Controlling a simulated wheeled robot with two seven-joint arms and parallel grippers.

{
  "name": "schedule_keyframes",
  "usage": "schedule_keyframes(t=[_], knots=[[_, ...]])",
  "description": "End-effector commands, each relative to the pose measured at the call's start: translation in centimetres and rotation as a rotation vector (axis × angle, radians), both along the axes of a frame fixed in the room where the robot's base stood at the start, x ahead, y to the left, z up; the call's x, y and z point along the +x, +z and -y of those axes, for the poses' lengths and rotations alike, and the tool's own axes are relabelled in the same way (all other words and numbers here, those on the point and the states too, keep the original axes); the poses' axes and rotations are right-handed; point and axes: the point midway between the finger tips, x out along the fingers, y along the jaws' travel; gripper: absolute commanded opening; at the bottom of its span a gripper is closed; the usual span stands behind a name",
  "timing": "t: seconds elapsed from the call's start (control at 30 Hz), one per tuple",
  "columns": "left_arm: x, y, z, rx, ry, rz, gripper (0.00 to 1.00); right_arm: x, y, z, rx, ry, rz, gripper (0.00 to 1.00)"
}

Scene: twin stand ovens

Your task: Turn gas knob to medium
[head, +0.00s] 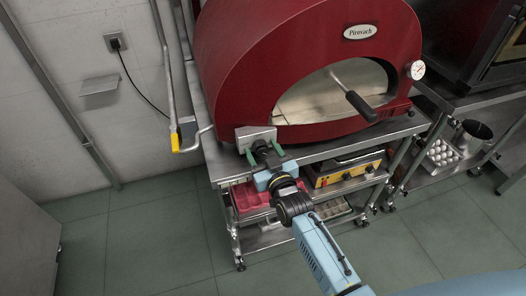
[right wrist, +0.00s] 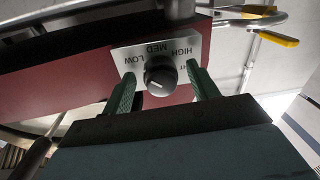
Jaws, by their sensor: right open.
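The gas knob (right wrist: 160,75) is a round black knob with a pale pointer mark, in front of a metal plate (right wrist: 155,48) marked LOW, MED and HIGH. My right gripper (right wrist: 160,72) is open, with one green finger on each side of the knob. Gaps show beside the knob, and I cannot tell whether either finger touches it. In the head view my right gripper (head: 262,150) is at the front left of the red oven (head: 300,50), by a grey metal housing (head: 256,132). The knob is hidden there. My left gripper is not in view.
A yellow-ended lever (head: 175,142) and pipe stand left of the oven. A black-handled tool (head: 360,105) sticks out of the oven mouth. Below the steel stand top are red trays (head: 250,197) and a yellow appliance (head: 345,170). The floor at left is clear.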

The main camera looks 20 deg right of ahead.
Motion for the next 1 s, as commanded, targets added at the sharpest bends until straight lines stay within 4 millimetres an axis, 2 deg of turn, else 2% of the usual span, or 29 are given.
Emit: schedule_keyframes(t=[0.23,0.57,0.83,1.0], knots=[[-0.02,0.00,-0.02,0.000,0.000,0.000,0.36,0.07,0.01,-0.02,0.001,0.000,0.000,0.59],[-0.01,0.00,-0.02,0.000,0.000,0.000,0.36,0.04,0.00,-0.01,0.001,0.000,0.000,0.16],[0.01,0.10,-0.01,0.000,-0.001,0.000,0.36,0.04,0.00,-0.01,0.025,0.000,-0.001,0.15],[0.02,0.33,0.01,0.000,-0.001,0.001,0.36,0.04,-0.02,-0.02,0.097,0.000,-0.005,0.15]])
